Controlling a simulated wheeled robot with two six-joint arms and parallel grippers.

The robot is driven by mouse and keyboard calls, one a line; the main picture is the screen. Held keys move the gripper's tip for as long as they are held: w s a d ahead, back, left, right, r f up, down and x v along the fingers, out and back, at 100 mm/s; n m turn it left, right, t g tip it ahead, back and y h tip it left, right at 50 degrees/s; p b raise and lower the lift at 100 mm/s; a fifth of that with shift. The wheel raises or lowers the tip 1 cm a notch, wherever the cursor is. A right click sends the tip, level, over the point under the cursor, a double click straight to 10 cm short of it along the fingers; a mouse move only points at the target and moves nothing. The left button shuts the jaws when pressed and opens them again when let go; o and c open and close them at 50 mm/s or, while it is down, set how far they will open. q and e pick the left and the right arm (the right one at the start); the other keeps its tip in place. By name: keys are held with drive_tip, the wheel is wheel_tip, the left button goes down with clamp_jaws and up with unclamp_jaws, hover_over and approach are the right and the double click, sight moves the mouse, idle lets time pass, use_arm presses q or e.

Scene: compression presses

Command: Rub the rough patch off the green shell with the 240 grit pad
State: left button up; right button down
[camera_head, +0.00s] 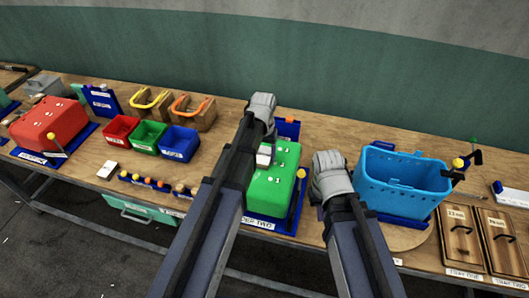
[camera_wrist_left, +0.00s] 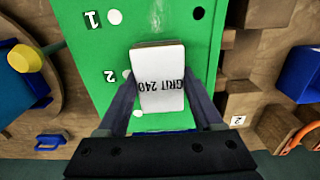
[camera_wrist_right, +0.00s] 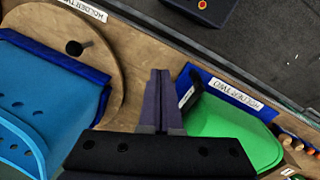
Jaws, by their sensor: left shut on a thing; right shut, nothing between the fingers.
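The green shell (camera_head: 272,192) sits in a blue cradle on the bench, partly behind my left arm. Its face shows numbered white dots in the left wrist view (camera_wrist_left: 70,20). A pale, scratchy rough patch (camera_wrist_left: 161,14) shows on it at the top of that view. My left gripper (camera_wrist_left: 160,88) is shut on the white 240 grit pad (camera_wrist_left: 160,75), which is over the green face near dot 2. I cannot tell whether the pad touches the shell. My right gripper (camera_wrist_right: 160,76) is shut and empty, between the green shell and the blue basket.
The blue basket (camera_head: 402,184) stands on a round wooden board at right. Wooden trays (camera_head: 461,238) lie further right. Red, green and blue bins (camera_head: 149,135) and a red shell (camera_head: 48,122) are at left.

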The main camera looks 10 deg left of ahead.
sight(256, 181)
use_arm(q)
drive_tip(key=shift+s+a, duration=0.1)
drive_tip(key=shift+s, duration=1.15)
drive_tip(key=shift+s+f, duration=0.1)
drive_tip(key=shift+s, duration=1.75)
drive_tip(key=shift+s, duration=0.1)
drive_tip(key=shift+s+a, duration=0.1)
drive_tip(key=shift+s, duration=1.55)
drive_tip(key=shift+w+r, duration=0.1)
drive_tip(key=shift+r, duration=0.15)
wheel_tip(256, 181, up, 6)
drive_tip(key=p, duration=0.6)
drive_tip(key=shift+f, duration=0.1)
